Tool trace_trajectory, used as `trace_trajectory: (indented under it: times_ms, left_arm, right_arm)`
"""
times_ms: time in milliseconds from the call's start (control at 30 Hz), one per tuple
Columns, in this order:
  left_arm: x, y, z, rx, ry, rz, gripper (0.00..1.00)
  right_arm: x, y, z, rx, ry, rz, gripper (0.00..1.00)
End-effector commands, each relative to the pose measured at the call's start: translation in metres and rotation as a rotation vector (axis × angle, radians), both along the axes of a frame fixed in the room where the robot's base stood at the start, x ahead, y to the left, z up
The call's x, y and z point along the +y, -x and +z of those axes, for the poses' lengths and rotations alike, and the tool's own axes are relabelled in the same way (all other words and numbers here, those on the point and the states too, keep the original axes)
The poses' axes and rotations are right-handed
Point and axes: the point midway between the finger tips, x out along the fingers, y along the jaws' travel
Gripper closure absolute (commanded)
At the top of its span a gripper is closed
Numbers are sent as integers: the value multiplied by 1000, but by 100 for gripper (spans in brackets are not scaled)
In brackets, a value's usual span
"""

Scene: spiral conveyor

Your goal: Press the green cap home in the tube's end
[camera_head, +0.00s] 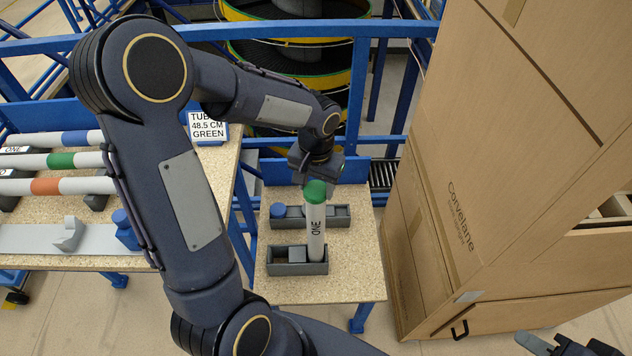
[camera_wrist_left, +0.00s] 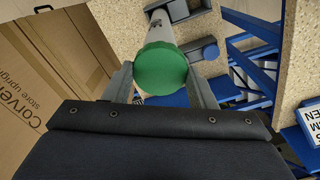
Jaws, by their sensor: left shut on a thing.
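The green cap (camera_head: 315,191) sits at the top end of the white tube (camera_head: 316,238), which is marked ONE and stands nearly upright at the grey front holder (camera_head: 285,268). My left gripper (camera_head: 317,178) is at the cap from above and behind. In the left wrist view the cap (camera_wrist_left: 160,68) fills the space between the two fingers, and my left gripper (camera_wrist_left: 162,88) is shut on it. The tube (camera_wrist_left: 158,20) runs away below the cap. I cannot tell how deep the cap sits. My right gripper (camera_head: 568,344) is at the bottom right, empty, its fingers apart.
A grey rear tray (camera_head: 335,215) holds a blue cap (camera_head: 277,210). Banded tubes (camera_head: 60,160) lie on the left table beside a sign (camera_head: 208,127) reading 48.5 CM GREEN. Blue rails (camera_head: 300,28) cross behind.

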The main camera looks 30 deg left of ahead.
Motion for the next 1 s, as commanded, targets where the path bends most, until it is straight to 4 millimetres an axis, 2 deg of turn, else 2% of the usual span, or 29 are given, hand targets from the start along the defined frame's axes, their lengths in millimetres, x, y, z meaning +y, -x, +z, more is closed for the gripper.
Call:
trace_trajectory:
  times_ms: [400,433,600,867,1000]
  left_arm:
    - [0,0,-5,1,0,0,66]
    - [0,0,-5,0,0,0,45]
    - [0,0,-4,0,0,0,24]
    - [0,0,-4,0,0,0,24]
    - [0,-1,8,-5,0,0,24]
  right_arm:
    - [0,0,0,0,0,0,67]
    - [0,0,0,0,0,0,67]
    - [0,0,0,0,0,0,67]
    - [0,0,0,0,0,0,67]
    - [0,0,-1,0,0,0,67]
